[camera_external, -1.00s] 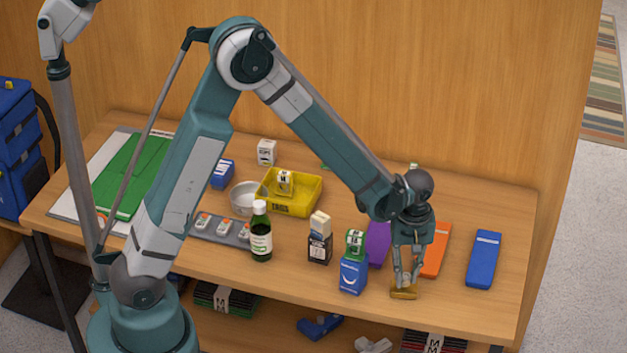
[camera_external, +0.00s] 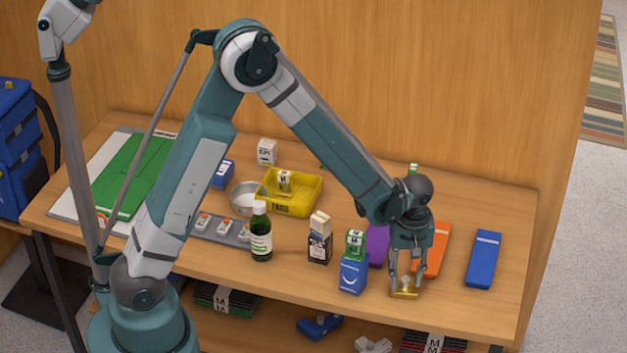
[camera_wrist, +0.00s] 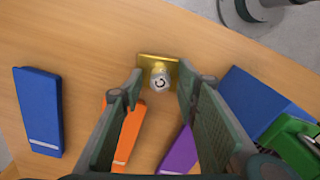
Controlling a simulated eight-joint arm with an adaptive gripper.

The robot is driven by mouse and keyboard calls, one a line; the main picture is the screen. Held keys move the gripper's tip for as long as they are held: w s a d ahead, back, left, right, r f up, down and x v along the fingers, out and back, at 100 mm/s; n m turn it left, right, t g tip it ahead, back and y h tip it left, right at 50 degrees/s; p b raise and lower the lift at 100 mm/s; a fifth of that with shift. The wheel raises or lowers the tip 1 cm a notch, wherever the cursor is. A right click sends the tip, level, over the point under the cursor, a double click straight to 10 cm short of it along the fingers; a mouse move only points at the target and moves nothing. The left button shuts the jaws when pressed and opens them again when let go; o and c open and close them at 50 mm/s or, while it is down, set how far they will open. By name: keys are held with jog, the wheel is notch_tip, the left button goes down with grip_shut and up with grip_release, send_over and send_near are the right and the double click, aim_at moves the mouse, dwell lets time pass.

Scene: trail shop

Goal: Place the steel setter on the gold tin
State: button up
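The gold tin (camera_external: 403,295) lies near the front edge of the table, right of the blue box. It also shows in the wrist view (camera_wrist: 146,60). The steel setter (camera_wrist: 161,80), a small round silver piece with a dark mark on top, appears to stand upright on the tin, overlapping its lower edge in the wrist view. In the outside view it is small and hard to make out. My gripper (camera_external: 405,285) is low around the setter, one finger on each side. In the wrist view the fingers (camera_wrist: 159,78) are apart, with gaps beside the setter.
A blue box (camera_external: 353,275) with a green-and-white item (camera_external: 355,242) on top stands close left of my gripper. A purple slab (camera_external: 378,245), an orange slab (camera_external: 445,240) and a blue slab (camera_external: 484,260) lie nearby. A dark bottle (camera_external: 261,240) and yellow tray (camera_external: 300,207) are farther left.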

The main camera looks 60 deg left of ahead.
aim_at(404, 279)
jog(key=shift+r, duration=0.2)
notch_tip(404, 279, up, 12)
jog(key=shift+p, duration=0.35)
dwell(0.5)
dwell(0.3)
jog(key=s+a+r+m+t, duration=0.3)
jog(key=s+r+m, duration=0.2)
jog(key=s+r, duration=0.8)
jog(key=s+a+r+m+t, duration=0.1)
jog(key=s+r+m+t, duration=0.1)
jog(key=s, duration=0.6)
jog(key=s+a+r+m+t, duration=0.2)
jog(key=s+m, duration=0.3)
jog(key=s, duration=0.3)
jog(key=shift+a+r+m, duration=0.2)
jog(key=shift+r+m, duration=0.1)
